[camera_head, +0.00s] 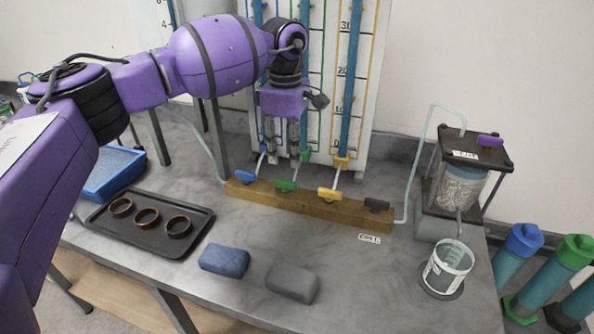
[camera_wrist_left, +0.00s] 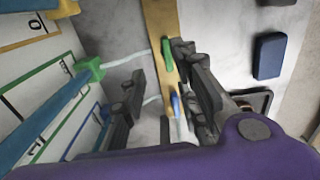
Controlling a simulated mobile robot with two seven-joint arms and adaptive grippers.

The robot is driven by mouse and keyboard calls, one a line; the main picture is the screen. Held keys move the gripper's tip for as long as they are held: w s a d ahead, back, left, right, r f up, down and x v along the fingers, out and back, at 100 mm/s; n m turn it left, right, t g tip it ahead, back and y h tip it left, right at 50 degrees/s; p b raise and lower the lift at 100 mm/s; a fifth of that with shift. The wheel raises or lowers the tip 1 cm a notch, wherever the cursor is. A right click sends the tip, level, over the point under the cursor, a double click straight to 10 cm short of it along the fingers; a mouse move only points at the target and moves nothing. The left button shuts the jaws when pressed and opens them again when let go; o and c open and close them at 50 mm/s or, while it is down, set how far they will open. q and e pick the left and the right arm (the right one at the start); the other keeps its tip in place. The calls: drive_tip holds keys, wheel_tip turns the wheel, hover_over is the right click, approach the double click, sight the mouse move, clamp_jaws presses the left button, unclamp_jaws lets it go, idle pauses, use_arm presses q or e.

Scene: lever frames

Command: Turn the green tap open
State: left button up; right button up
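The green tap (camera_head: 286,186) is a small handle on a wooden bar (camera_head: 352,213), between the blue tap (camera_head: 245,177) and the yellow tap (camera_head: 329,194). Its handle appears to lie along the bar. My left gripper (camera_head: 282,160) points down above and just behind the green tap, with its fingers apart and nothing between them. In the left wrist view the green tap (camera_wrist_left: 167,54) shows beyond the open fingers, close to the right finger; the blue tap (camera_wrist_left: 175,103) shows between them. I see no contact with the green tap. My right gripper is not in view.
A black tap (camera_head: 376,204) ends the bar. Tall gauge tubes (camera_head: 348,90) stand right behind the bar. A black tray with rings (camera_head: 150,243), a blue block (camera_head: 224,260) and a grey block (camera_head: 292,282) lie in front. A beaker (camera_head: 447,266) stands right.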

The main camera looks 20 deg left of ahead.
sight(286, 181)
use_arm(q)
drive_tip(key=shift+s+a+f, duration=0.25)
drive_tip(key=shift+s+f, duration=0.65)
drive_tip(key=shift+f, duration=0.25)
drive_tip(key=f, duration=0.4)
drive_tip(key=shift+w+d, duration=0.1)
drive_tip(key=shift+w, duration=0.25)
drive_tip(key=shift+s+f, duration=0.1)
drive_tip(key=shift+f, duration=0.5)
use_arm(e)
drive_tip(key=shift+s+a+r, duration=0.15)
drive_tip(key=shift+s, duration=0.3)
use_arm(q)
clamp_jaws()
use_arm(e)
drive_tip(key=shift+s, duration=0.1)
